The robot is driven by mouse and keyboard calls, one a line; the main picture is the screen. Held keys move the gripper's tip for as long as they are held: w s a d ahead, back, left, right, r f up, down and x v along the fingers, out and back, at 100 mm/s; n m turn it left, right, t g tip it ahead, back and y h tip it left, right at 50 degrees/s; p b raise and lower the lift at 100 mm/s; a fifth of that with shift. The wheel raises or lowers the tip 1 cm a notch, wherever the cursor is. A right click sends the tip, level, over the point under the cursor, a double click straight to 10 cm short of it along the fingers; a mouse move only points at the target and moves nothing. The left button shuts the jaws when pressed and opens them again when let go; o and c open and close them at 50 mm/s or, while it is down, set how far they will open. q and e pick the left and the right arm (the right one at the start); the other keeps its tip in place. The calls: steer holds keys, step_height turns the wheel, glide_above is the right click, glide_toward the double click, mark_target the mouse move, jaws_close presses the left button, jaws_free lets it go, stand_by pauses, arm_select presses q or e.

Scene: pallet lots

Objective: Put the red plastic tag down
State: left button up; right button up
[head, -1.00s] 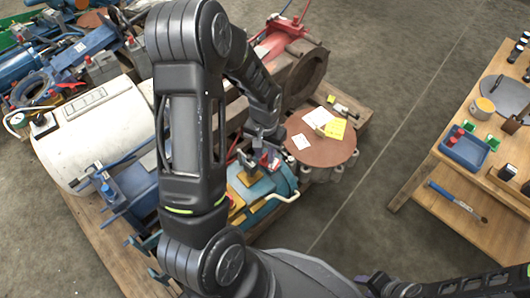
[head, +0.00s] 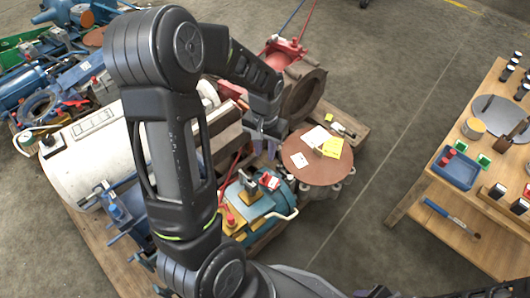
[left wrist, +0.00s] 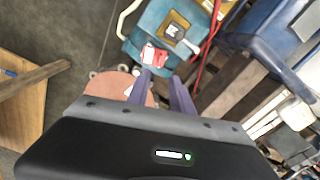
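The red plastic tag (head: 268,181), with a white patch, lies on top of the teal machine (head: 284,197). It also shows in the left wrist view (left wrist: 153,55), just beyond the fingertips. My left gripper (head: 264,148) is above and slightly behind the tag, apart from it. Its two purple fingers (left wrist: 162,80) are spread with nothing between them. Of my right arm, only a dark part shows at the bottom edge of the head view, and its fingers cannot be made out.
A round brown plate (head: 322,170) with yellow and white papers is right of the teal machine. A white cylinder (head: 75,155) and a rusty flanged pipe (head: 304,97) share the pallet. A wooden table (head: 408,200) stands at right, with bare floor between.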

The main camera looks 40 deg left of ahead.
arm_select(q)
steer(key=shift+f, duration=0.1)
stand_by(0.7)
steer(key=s+d+f+m+h, duration=0.1)
steer(key=s+d+f+h, duration=0.1)
steer(key=d+f, duration=1.1)
steer(key=s+d+f+h, duration=0.1)
steer(key=s+d+f, duration=0.2)
steer(key=d, duration=0.4)
steer(key=s+d+f+t, duration=0.1)
steer(key=s+d+f, duration=0.2)
steer(key=s+d, duration=0.3)
steer(key=shift+s+d+f+n+h, duration=0.15)
steer(key=shift+d+f+n+h, duration=0.2)
steer(key=shift+d, duration=0.3)
steer(key=shift+r, duration=0.15)
